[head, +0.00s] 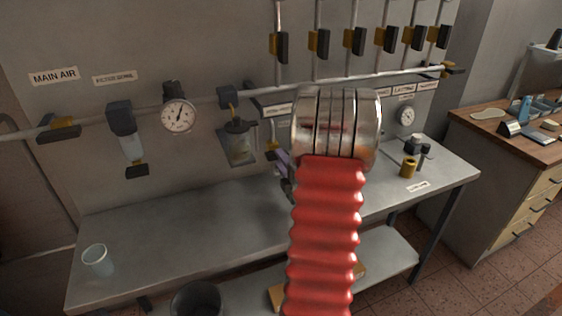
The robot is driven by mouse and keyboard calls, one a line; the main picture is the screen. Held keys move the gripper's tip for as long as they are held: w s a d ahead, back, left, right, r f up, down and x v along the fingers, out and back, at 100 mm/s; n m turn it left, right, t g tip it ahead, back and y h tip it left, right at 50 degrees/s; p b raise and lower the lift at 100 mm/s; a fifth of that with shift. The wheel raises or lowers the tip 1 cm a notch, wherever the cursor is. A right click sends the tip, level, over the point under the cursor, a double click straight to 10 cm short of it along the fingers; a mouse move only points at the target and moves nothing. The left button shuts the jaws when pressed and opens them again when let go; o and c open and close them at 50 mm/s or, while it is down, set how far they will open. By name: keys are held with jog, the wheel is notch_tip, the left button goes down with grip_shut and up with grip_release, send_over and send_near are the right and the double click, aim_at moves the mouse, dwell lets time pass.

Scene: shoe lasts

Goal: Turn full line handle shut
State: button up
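A pipe line with several yellow-and-black valve handles runs along the wall. I cannot tell which is the full line handle. At the left end, the main air handle (59,133) lies roughly along the pipe, beside the MAIN AIR label (54,76). Several upper handles, such as the leftmost upper handle (280,47), sit on vertical pipes. Another handle (452,68) sits at the pipe's right end. My red arm and its metal cuff cover the middle of the view.
A pressure gauge (179,115), a filter bowl (133,146) and a lubricator bowl (239,144) hang from the pipe. A grey bench (185,226) below bears a plastic cup (97,260) and a brass fitting (408,167). A wooden cabinet (520,190) stands right.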

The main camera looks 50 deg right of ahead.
jog(key=shift+o, duration=0.6)
jog(key=shift+r, duration=0.1)
jog(key=shift+s+a, duration=0.1)
jog(key=v, duration=1.3)
jog(key=shift+s, duration=0.2)
jog(key=shift+a, duration=0.1)
